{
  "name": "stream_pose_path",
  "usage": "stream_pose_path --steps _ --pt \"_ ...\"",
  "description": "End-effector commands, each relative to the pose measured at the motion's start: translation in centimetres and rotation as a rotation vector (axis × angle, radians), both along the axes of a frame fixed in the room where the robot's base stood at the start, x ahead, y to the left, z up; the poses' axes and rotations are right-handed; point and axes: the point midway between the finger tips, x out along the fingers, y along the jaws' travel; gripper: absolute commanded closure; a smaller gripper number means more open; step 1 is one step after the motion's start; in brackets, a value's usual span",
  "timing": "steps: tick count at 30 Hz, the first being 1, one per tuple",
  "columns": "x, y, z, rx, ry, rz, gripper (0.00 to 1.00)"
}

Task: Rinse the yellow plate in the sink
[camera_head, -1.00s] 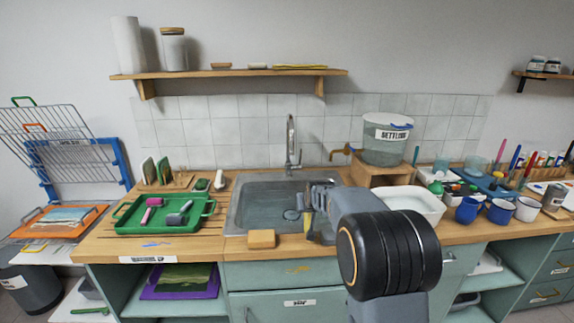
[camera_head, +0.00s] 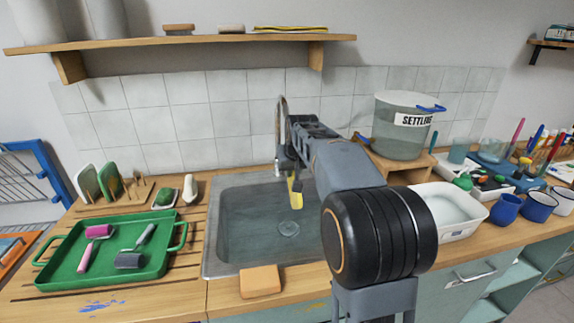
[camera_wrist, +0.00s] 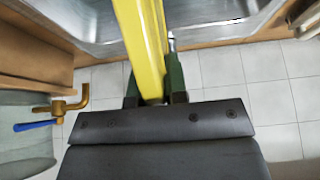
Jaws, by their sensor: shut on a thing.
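The yellow plate (camera_head: 296,192) is held edge-on over the sink, and only a narrow yellow strip of it shows in the head view. It also shows as a yellow bar in the wrist view (camera_wrist: 143,45). My gripper (camera_wrist: 158,90) is shut on it, with one dark green finger on each side. In the head view my arm hides most of the gripper. The steel sink (camera_head: 262,250) lies below, with its drain in view. The tap (camera_head: 281,125) stands behind the sink, close to my gripper. I cannot tell whether water runs.
A sponge-like tan block (camera_head: 262,281) lies at the sink's front edge. A green tray (camera_head: 115,255) with rollers is to the left. A white basin (camera_head: 447,212) and a settling bucket (camera_head: 402,128) with a brass tap are to the right. A shelf (camera_head: 190,45) hangs above.

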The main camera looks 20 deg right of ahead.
Motion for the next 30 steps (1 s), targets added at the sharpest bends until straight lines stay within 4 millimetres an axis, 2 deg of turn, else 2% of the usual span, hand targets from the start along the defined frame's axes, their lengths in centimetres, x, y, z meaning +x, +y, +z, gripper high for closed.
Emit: stream_pose_path --steps 11,30 --pt "-0.1 -0.2 -1.5 0.000 0.001 -0.004 1.00" --pt "-0.1 -0.2 -7.9 0.000 0.001 -0.004 1.00"
